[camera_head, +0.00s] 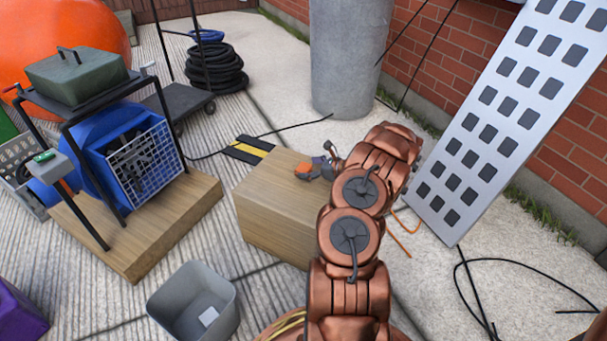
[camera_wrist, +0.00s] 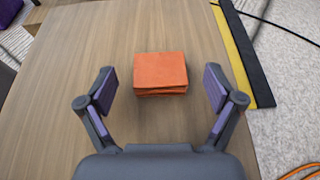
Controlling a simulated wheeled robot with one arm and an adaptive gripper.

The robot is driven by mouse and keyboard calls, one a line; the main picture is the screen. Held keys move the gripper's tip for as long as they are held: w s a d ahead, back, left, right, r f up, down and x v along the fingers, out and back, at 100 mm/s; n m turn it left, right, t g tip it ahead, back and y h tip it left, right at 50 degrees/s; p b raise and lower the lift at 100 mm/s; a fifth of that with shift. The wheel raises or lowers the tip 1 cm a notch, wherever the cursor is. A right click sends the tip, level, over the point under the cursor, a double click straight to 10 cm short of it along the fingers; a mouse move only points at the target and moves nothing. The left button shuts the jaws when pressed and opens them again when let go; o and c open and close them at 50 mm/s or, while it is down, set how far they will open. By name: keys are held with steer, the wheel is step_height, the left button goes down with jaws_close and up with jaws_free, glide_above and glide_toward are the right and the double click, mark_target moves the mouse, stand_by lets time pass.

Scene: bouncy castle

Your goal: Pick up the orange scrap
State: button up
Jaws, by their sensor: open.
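The orange scrap (camera_wrist: 160,71) looks like a small folded or stacked orange piece lying on a wooden block (camera_wrist: 50,75). In the head view the scrap (camera_head: 304,170) is on top of the wooden block (camera_head: 275,222), near its far right part, close to my gripper (camera_head: 328,160). In the wrist view my gripper (camera_wrist: 163,93) is open and empty, its purple-padded fingers apart on either side of the scrap's near end. I see no contact between fingers and scrap. How high the fingers are above the block is hard to tell.
A grey bin (camera_head: 165,297) stands left of the block. A blue blower (camera_head: 105,150) sits on a wooden platform (camera_head: 150,230) further left. A yellow-black strip (camera_head: 249,149) lies behind the block. A grey perforated panel (camera_head: 500,110) leans against the brick wall at right.

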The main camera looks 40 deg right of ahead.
steer(key=shift+x, duration=1.2)
steer(key=shift+c, duration=0.3)
steer(key=c, duration=0.9)
steer(key=shift+r, duration=0.1)
